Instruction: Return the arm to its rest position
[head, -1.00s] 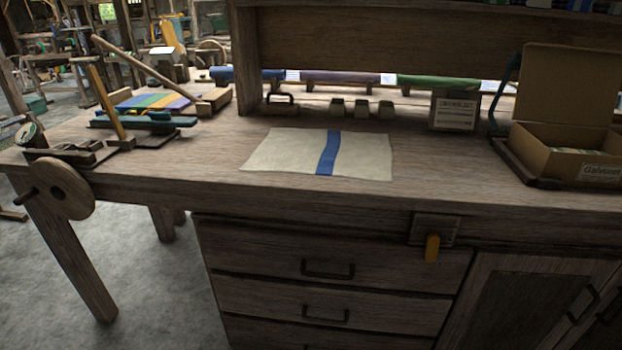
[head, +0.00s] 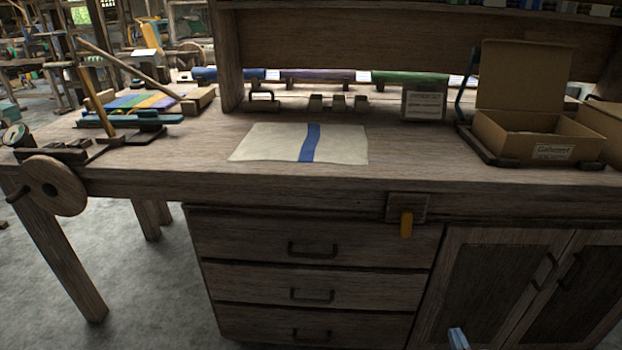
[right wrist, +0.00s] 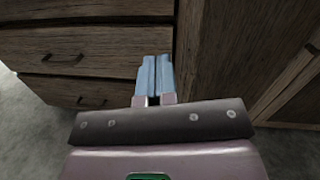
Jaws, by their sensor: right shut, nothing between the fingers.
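My right gripper (head: 459,339) shows at the bottom edge of the head view, in front of the cabinet door and below the bench top. In the right wrist view its two blue fingers (right wrist: 155,75) are together with nothing between them. They point toward the drawers and the cabinet front and hold no object. My left gripper is not in the head view.
A wooden workbench (head: 300,185) carries a cream cloth with a blue stripe (head: 270,142) and an open cardboard box (head: 520,135). Drawers (head: 310,250) and a cabinet door (head: 480,270) are below. Grey floor is clear at left.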

